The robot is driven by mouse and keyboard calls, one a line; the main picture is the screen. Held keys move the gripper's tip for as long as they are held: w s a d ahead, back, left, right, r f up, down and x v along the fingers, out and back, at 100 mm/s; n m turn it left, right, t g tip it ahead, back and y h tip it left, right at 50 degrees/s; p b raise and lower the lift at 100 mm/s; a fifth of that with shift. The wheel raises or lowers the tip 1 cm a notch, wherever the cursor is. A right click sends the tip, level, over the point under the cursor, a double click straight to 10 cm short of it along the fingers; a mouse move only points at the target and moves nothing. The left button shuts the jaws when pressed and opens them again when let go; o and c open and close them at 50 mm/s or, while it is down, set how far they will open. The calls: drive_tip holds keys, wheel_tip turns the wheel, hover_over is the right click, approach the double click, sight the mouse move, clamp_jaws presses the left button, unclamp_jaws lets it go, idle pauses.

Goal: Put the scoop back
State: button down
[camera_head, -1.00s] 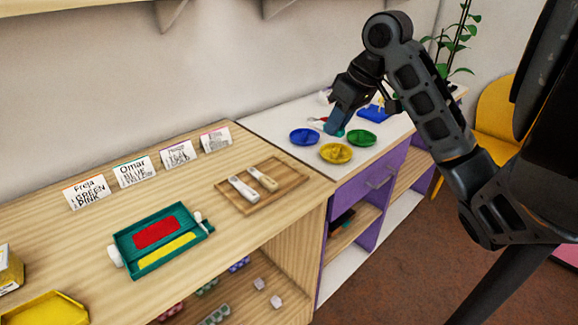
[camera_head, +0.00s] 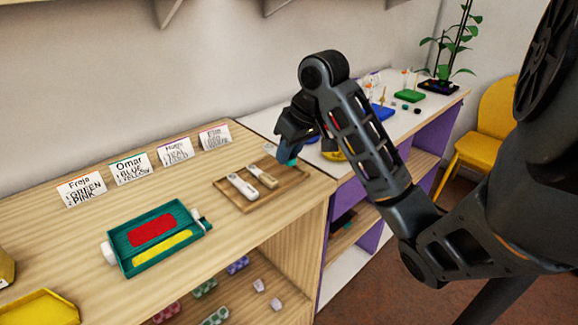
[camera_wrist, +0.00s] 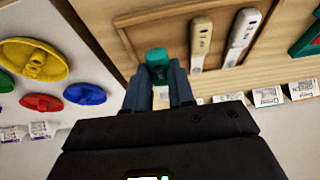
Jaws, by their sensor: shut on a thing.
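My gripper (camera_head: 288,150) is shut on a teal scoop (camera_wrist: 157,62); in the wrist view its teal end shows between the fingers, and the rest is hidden. The gripper is over the far right part of the wooden tray (camera_head: 287,184). The tray also shows in the wrist view (camera_wrist: 150,32). A white scoop (camera_head: 242,187) and a beige scoop (camera_head: 262,177) lie side by side in the tray. In the wrist view the beige one (camera_wrist: 201,42) is just right of the held scoop, with bare tray between. I cannot tell whether the held scoop touches the tray.
Name cards (camera_head: 130,168) stand behind the tray. A teal board (camera_head: 163,208) with red and yellow areas lies to its left. A yellow dish (camera_wrist: 36,60), a red dish (camera_wrist: 42,103) and a blue dish (camera_wrist: 85,94) are on the neighbouring white top.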

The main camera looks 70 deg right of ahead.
drive_tip(key=shift+f+b, duration=0.7)
drive_tip(key=shift+f, duration=0.95)
drive_tip(key=shift+f, duration=0.2)
drive_tip(key=c, duration=1.2)
unclamp_jaws()
drive_tip(key=shift+c, duration=0.2)
drive_tip(key=shift+r, duration=0.15)
drive_tip(key=shift+r, duration=0.25)
drive_tip(key=p+v, duration=0.6)
drive_tip(key=v, duration=0.5)
drive_tip(key=shift+r, duration=0.3)
drive_tip(key=shift+s, duration=0.1)
